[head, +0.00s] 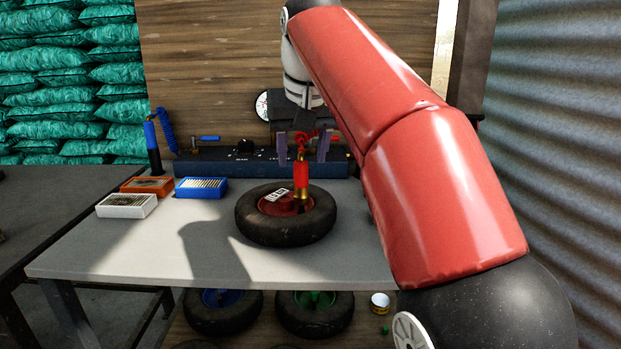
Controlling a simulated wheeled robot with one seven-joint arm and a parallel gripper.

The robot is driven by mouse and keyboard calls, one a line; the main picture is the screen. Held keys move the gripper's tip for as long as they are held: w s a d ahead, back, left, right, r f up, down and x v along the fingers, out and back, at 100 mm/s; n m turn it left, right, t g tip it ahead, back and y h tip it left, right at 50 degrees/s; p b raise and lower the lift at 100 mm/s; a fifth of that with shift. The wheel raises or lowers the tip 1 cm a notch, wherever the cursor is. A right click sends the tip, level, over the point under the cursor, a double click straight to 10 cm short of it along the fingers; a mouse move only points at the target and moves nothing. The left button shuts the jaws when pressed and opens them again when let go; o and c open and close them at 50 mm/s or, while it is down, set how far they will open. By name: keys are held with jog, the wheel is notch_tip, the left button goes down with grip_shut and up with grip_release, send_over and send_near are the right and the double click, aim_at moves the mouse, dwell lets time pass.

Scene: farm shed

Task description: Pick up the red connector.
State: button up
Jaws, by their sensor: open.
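The red connector (301,178) is an upright red cylinder with a brass lower end and a red coiled hose at its top. Its lower end overlaps the red hub of a black tyre (262,232) on the table; I cannot tell whether it touches the hub. My gripper (303,156) points down behind the wheel, with its fingers apart. The connector's top and hose show between the fingers in the picture. I cannot tell how far apart they are in depth. No hold on the connector shows.
A dark panel (220,168) runs along the table's back edge. A blue connector (151,135) stands at its left. Orange (147,186), white (127,206) and blue (201,188) boxes lie left of the wheel. The table's front left (110,255) is clear. More wheels lie below.

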aim_at(301, 175)
jog(key=b+x, duration=0.1)
jog(key=x, duration=0.5)
jog(key=shift+w+f+b, duration=0.25)
jog(key=shift+w+b, duration=0.05)
jog(key=shift+b, duration=0.05)
jog(key=shift+r, duration=0.1)
grip_shut()
